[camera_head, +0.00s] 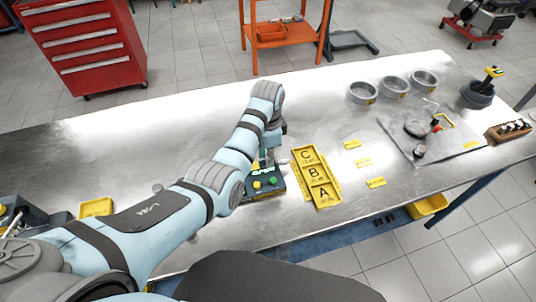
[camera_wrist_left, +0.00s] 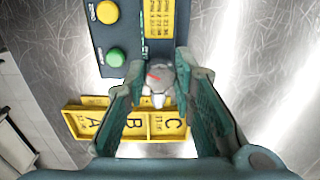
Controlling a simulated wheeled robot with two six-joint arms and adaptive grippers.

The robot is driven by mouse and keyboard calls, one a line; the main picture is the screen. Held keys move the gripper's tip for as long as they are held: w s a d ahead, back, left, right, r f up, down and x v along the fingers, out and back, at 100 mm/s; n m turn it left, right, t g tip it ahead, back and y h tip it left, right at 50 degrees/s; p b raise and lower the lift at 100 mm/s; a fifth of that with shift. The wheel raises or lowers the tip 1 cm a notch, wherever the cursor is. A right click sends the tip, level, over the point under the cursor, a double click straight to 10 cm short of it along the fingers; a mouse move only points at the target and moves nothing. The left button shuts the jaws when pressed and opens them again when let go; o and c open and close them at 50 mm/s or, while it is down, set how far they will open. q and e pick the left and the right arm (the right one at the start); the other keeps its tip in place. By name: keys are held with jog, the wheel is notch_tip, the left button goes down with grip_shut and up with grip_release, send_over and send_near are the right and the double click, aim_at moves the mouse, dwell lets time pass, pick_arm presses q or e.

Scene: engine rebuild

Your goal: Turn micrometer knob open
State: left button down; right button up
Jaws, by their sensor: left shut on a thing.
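A dark box (camera_head: 280,183) with a green and a yellow button sits on the metal table; it also shows at the top of the left wrist view (camera_wrist_left: 101,35). My left gripper (camera_head: 268,153) is over the back of this box, its fingers mostly hidden by my arm in the head view. In the left wrist view, my left gripper (camera_wrist_left: 160,68) has its two green fingers on either side of a small grey knob (camera_wrist_left: 157,77) with a red line, and is shut on it. The rest of the micrometer is hidden or too small to tell. My right gripper is not in view.
A yellow tray (camera_head: 325,198) marked A, B and C lies just right of the box. Three grey bowls (camera_head: 362,93) stand at the back. A metal plate (camera_head: 447,147) with round parts lies at the right.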

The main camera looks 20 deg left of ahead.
pick_arm(q)
jog(key=shift+m, duration=0.5)
jog(key=c, duration=1.6)
grip_release()
jog(key=shift+d, duration=0.1)
jog(key=shift+o, duration=1.3)
jog(key=shift+w+f, duration=0.1)
jog(key=shift+w, duration=0.05)
notch_tip(320, 180, up, 8)
jog(key=shift+f, duration=0.25)
